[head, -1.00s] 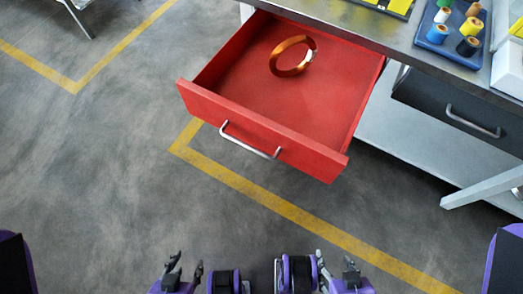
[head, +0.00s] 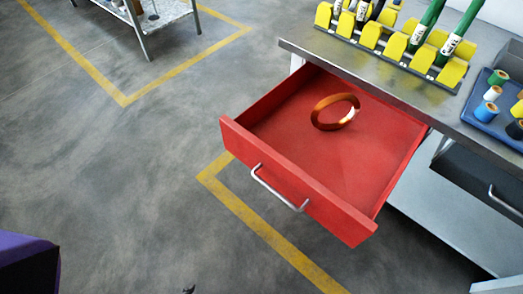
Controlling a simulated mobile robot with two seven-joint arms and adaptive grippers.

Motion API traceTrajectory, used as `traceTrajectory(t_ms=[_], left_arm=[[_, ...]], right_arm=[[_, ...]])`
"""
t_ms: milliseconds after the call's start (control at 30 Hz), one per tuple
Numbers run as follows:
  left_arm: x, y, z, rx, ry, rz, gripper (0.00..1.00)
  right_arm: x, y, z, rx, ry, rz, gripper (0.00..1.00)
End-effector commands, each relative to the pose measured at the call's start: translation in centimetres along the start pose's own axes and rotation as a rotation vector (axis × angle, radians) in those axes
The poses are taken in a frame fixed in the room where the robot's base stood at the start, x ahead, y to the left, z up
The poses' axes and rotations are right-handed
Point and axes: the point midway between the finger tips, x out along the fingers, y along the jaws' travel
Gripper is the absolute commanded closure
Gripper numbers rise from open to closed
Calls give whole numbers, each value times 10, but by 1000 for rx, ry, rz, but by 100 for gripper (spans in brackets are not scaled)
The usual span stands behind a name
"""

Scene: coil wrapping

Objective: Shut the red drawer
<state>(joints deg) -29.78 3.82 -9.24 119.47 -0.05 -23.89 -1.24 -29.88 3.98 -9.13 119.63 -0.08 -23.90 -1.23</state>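The red drawer (head: 300,196) is pulled well out from under the steel workbench (head: 320,48), with its front toward the lower left. A silver bar handle (head: 279,188) is on its front, and nothing touches it. A copper-orange coil ring (head: 335,112) lies inside on the drawer floor, toward the back. Only a small dark fingertip (head: 188,290) shows at the bottom edge, apart from the drawer; it seems to be my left gripper, and the rest is cut off. My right gripper is out of view.
A yellow rack (head: 395,42) with green-handled tools and a blue tray (head: 492,112) of tape rolls stand on the bench. A metal table (head: 150,18) stands at the upper left. The floor before the drawer is clear.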

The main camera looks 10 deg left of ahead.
Motion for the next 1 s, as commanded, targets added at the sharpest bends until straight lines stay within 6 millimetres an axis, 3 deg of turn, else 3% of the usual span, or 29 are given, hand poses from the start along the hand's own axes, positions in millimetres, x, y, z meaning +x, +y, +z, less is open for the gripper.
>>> traceTrajectory(t_ms=[67, 167, 267, 400, 500, 533, 633, 733, 867, 1000], left_arm=[[8, -1, -16, 15, 31, 5, 100], [30, -25, -49, 86, 92, -19, 100], [54, -75, -116, 282, 254, -110, 100], [57, -131, -242, 713, 587, -281, 100], [40, -140, -307, 1040, 797, -380, 100], [35, -139, -320, 1131, 849, -401, 100], [22, -128, -335, 1382, 976, -435, 100], [14, -113, -326, 1536, 1050, -427, 100], [7, -95, -322, 1616, 1117, -415, 100], [10, -88, -330, 1626, 1131, -420, 100]], right_arm=[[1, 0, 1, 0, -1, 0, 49], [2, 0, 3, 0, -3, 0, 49], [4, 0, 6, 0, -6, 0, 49], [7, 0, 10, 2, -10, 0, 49], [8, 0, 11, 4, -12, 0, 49], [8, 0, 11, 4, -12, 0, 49], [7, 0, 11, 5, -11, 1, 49], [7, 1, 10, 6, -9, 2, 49], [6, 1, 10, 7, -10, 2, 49], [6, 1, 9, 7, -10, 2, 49]])
